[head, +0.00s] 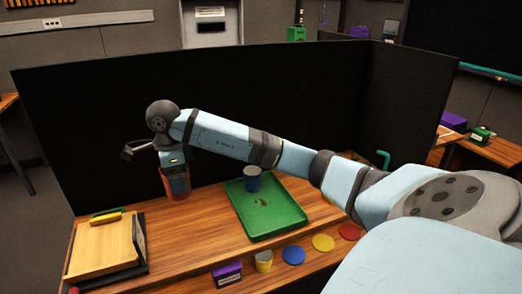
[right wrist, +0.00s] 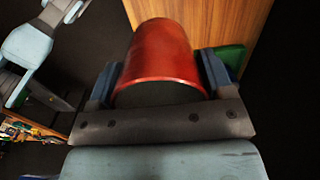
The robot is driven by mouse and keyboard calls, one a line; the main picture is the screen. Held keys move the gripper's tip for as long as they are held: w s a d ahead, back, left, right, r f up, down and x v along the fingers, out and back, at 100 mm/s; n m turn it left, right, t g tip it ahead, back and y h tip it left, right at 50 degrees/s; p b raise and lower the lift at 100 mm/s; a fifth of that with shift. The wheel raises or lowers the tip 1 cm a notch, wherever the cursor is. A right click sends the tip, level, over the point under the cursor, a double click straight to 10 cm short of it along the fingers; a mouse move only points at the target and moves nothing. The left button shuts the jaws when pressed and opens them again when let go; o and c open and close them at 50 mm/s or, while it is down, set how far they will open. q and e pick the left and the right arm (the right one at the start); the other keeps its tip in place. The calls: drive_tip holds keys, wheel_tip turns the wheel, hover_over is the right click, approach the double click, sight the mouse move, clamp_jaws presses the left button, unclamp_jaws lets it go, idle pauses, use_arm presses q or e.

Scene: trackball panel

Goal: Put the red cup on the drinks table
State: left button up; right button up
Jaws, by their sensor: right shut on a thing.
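My right gripper (head: 174,168) is shut on the red cup (head: 177,186). In the head view the cup appears just above or at the rear of the wooden table, left of the green tray; whether it touches the table is unclear. In the right wrist view the red cup (right wrist: 160,58) sits between the two fingers of the gripper (right wrist: 160,85), its dark round end toward the camera. My left gripper does not show in the head view. No label shows which surface is the drinks table.
A wooden board with a yellow-green item (head: 107,216) lies at left. Black panels (head: 80,130) enclose the back and right.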

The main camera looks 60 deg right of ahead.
drive_tip(key=shift+w+a, duration=0.15)
drive_tip(key=shift+a, duration=0.1)
wheel_tip(320, 180, down, 20)
drive_tip(key=shift+d+b, duration=0.1)
drive_tip(key=shift+b, duration=0.3)
drive_tip(key=shift+f, duration=0.1)
drive_tip(key=o, duration=1)
drive_tip(key=shift+f, duration=0.1)
